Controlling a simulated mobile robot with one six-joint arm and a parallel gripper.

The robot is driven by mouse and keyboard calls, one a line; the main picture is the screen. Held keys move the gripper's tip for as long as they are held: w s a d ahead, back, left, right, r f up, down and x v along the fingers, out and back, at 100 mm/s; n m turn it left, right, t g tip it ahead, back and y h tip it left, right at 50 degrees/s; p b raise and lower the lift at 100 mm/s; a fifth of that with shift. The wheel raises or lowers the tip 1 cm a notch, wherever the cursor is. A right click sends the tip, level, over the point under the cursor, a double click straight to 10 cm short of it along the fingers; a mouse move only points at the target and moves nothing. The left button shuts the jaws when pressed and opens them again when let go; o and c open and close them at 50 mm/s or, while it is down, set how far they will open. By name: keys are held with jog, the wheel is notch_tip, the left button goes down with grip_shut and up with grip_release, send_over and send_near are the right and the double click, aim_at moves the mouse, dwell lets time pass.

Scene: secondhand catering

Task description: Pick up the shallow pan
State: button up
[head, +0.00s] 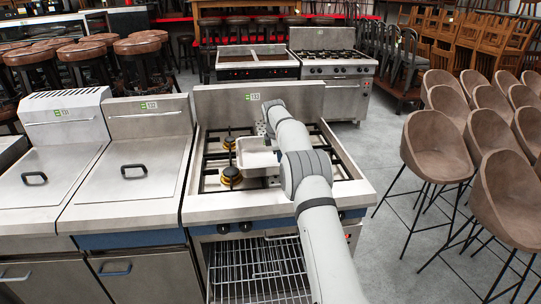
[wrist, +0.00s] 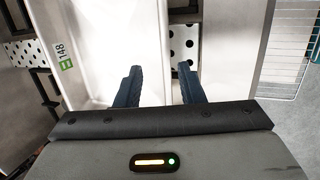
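The shallow pan (head: 258,158) is pale and rectangular and sits on the stove's hob, just left of my arm. In the wrist view the pan (wrist: 105,35) fills the upper left as a smooth white surface with a raised edge. My gripper (wrist: 158,78) is open, its two dark fingers apart with nothing clamped between them. The left finger overlaps the pan in the picture. The right finger lies beyond the pan's right edge, over a perforated metal strip (wrist: 184,48). I cannot tell whether either finger touches the pan. In the head view the fingers are hidden.
The stove (head: 225,207) has black grates and yellow-ringed burners (head: 230,176), with a steel backsplash (head: 230,104) behind. Lidded steel units (head: 130,170) adjoin its left. Brown bar chairs (head: 438,148) stand to the right, with bare floor between.

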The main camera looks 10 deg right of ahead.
jog(key=shift+a+p+x, duration=0.15)
jog(key=shift+p+x, duration=0.6)
jog(key=shift+x, duration=1.4)
jog(key=shift+a+p+x, duration=0.2)
jog(key=shift+p+x, duration=0.55)
jog(key=shift+x, duration=1.35)
jog(key=shift+s+f, duration=0.15)
jog(key=shift+s, duration=0.05)
jog(key=shift+c, duration=0.4)
grip_shut()
